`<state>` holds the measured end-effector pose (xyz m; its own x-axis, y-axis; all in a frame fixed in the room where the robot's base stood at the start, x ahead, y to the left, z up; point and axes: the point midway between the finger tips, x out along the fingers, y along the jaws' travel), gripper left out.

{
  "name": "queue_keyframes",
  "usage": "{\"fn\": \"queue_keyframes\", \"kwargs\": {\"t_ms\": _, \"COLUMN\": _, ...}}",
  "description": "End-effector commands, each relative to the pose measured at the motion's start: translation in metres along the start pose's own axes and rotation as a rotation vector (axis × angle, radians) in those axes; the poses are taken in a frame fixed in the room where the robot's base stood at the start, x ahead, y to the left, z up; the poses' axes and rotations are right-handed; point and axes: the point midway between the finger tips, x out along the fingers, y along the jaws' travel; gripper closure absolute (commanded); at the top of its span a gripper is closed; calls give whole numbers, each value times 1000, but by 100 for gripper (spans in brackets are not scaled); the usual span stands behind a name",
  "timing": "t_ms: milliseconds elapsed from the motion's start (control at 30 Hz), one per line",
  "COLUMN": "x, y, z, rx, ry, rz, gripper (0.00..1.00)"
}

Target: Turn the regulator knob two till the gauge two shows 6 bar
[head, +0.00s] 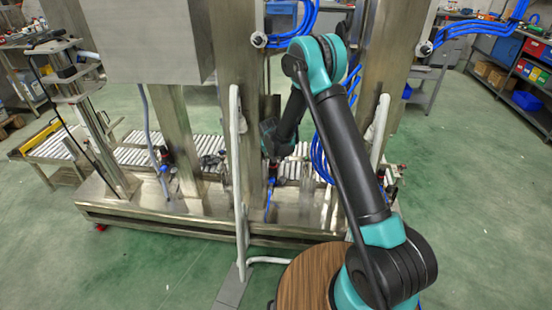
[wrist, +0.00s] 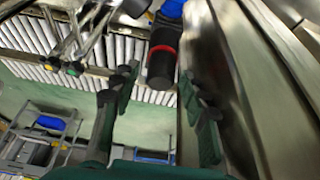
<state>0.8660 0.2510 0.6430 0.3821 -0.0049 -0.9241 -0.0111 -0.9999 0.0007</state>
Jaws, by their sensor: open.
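In the wrist view a black cylindrical knob (wrist: 161,68) with a red ring sits under a blue fitting (wrist: 172,8); it looks like a regulator knob, but no number on it is readable. My gripper (wrist: 159,78) is open, with one finger on each side of the knob's lower end. I cannot tell whether either finger touches it. In the head view my arm reaches down to the machine's middle post, and the fingers are too small to make out. No gauge face is readable in either view.
A white bent pipe (head: 238,170) rises in front of the middle post. In the wrist view a steel wall (wrist: 245,90) runs close along the right finger. Blue hoses (head: 318,150) hang behind my arm.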

Motion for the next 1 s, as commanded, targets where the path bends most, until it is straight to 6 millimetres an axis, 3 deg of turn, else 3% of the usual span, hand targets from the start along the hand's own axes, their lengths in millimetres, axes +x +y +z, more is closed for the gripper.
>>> {"fn": "queue_keyframes", "kwargs": {"t_ms": 267, "x": 0, "y": 1, "z": 0, "rx": -100, "ry": 0, "rz": -44, "gripper": 52}}
{"fn": "queue_keyframes", "kwargs": {"t_ms": 1000, "x": 1, "y": 5, "z": -2, "rx": -707, "ry": 0, "rz": -295, "gripper": 52}}
